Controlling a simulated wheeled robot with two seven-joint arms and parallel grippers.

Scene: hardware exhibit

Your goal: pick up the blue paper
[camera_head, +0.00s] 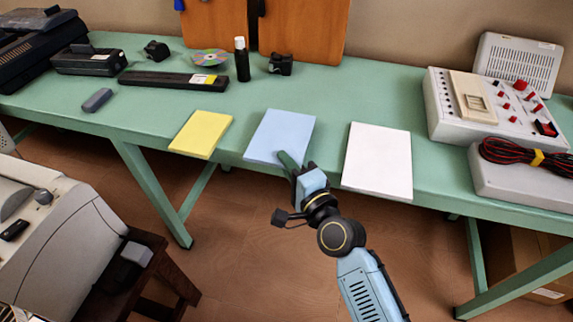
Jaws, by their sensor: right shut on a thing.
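The blue paper (279,134) is a light blue sheet or pad near the front edge of the green table (330,93), between a yellow one and a white one. My right gripper (295,164) is at the front right corner of the blue paper, its dark fingers over that edge. It is shut on the blue paper, though the fingers hide the exact contact. The paper appears to lie flat on the table. My left gripper is not in view.
Yellow paper (201,133) lies to the left and white paper (377,161) to the right. Behind are a black bottle (242,62), a disc (209,58) and a long black device (174,79). A white control box (495,112) and a red-black cable coil (524,153) stand right.

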